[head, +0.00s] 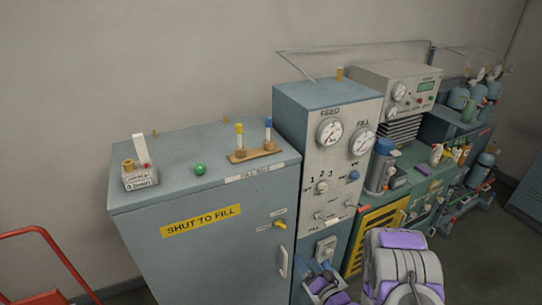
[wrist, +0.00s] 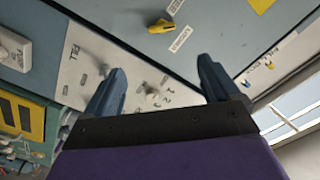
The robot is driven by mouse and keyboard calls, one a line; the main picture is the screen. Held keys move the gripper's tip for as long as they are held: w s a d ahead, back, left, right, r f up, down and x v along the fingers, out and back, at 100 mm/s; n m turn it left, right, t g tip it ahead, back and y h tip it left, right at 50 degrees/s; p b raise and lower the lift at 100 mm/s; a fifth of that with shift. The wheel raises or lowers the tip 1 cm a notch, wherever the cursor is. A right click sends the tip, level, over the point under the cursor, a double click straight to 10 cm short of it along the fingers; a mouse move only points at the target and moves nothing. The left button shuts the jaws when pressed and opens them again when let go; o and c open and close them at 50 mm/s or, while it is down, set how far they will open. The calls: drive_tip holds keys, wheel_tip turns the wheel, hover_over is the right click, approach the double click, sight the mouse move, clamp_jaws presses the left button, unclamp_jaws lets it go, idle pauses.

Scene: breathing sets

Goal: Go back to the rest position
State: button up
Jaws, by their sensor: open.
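My gripper (wrist: 160,92) shows in the wrist view with its two blue fingers spread apart and nothing between them. The same gripper (head: 318,280) appears low in the head view, in front of the lower part of the feed panel, beside my grey and purple arm. The feed panel (wrist: 98,66) lies beyond the fingers in the wrist view, tilted. The yellow lever (wrist: 161,26) on the blue cabinet shows above the fingers, apart from them. The blue cabinet (head: 215,255) with the "SHUT TO FILL" label stands left of my gripper in the head view.
On the cabinet top are a green ball (head: 200,169), a wooden rack (head: 257,153) with yellow and blue tubes, and a white device (head: 140,179). A green bench (head: 420,205) with bottles stands right. A red rail (head: 40,232) is at lower left. The floor at far right looks clear.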

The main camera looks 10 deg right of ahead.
drive_tip(key=w+d+r+n+g+h+b, duration=0.1)
drive_tip(key=w+d+r+n+g+h, duration=0.1)
drive_tip(key=d+n+g+h, duration=0.4)
drive_tip(key=s+d+r+m+g+h+b, duration=0.1)
drive_tip(key=s+d+r+g+h, duration=0.1)
drive_tip(key=s+r+g, duration=0.35)
drive_tip(key=s+a+r+g, duration=0.2)
drive_tip(key=s+a+r, duration=0.2)
drive_tip(key=s, duration=0.7)
drive_tip(key=s+a+r+g+y+b, duration=0.1)
drive_tip(key=s+a+r+g, duration=0.2)
drive_tip(key=s, duration=0.8)
drive_tip(key=s+a+r+g+y, duration=0.1)
drive_tip(key=s+a+r+g, duration=0.1)
drive_tip(key=s+a+r, duration=0.5)
drive_tip(key=s+r, duration=0.1)
drive_tip(key=s, duration=0.3)
drive_tip(key=shift+s+b, duration=0.15)
drive_tip(key=shift+b, duration=0.15)
drive_tip(key=shift+g, duration=0.25)
